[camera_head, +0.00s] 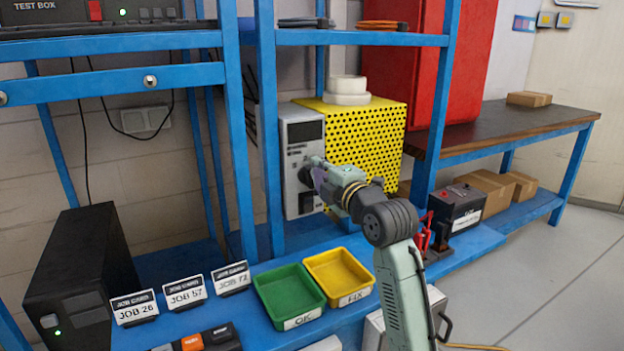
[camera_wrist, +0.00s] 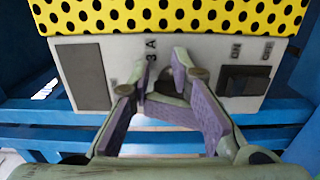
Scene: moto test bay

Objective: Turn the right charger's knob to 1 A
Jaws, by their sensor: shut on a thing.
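The charger is a yellow perforated box (camera_head: 375,135) with a grey front panel (camera_head: 302,135), standing on the blue shelf. Its dark knob (camera_head: 304,176) is on the front panel, mostly covered by my gripper (camera_head: 314,175). In the wrist view, the fingers of my gripper (camera_wrist: 160,72) reach to the grey panel (camera_wrist: 210,55) and are shut on the knob, which they largely hide. A "3 A" mark (camera_wrist: 151,50) shows sideways between the fingertips. A 1 A mark cannot be made out, nor where the knob points. A dark switch (camera_wrist: 243,80) with ON and OFF labels sits beside the right finger.
A green tray (camera_head: 290,297) and a yellow tray (camera_head: 340,278) lie in front of the charger. Blue rack posts (camera_head: 268,130) stand close on its left. White rolls (camera_head: 347,90) rest on its top. A black battery (camera_head: 457,207) stands to the right, a black case (camera_head: 82,270) far left.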

